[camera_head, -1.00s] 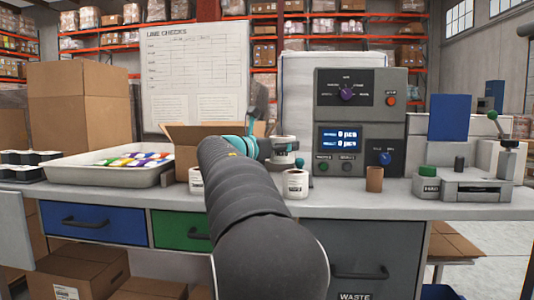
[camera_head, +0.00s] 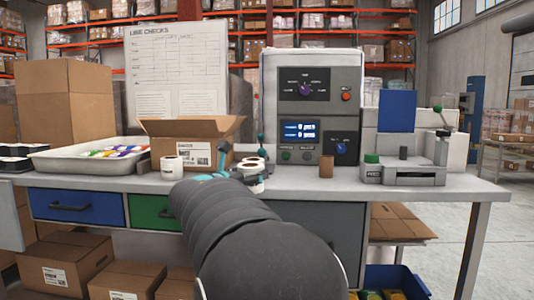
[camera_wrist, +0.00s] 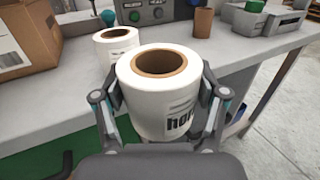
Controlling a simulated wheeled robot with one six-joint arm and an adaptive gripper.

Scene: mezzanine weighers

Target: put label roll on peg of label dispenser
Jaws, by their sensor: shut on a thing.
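My gripper (camera_wrist: 163,92) is shut on a white label roll (camera_wrist: 150,98) with a brown cardboard core and dark print; it is upright, core facing up. A second white roll (camera_wrist: 118,50) stands on the bench behind it, to the left. In the head view the rolls near my gripper (camera_head: 254,167) overlap and are partly hidden by my arm. Another roll (camera_head: 172,168) stands before the open carton. The label dispenser (camera_head: 405,176), grey with a green button, stands at the bench's right; a short dark upright peg (camera_head: 404,153) shows on it.
A brown cardboard tube (camera_head: 326,166) stands between the rolls and the dispenser. The grey control unit (camera_head: 311,105) stands behind. An open carton (camera_head: 190,146) and a white tray (camera_head: 90,158) are at the left.

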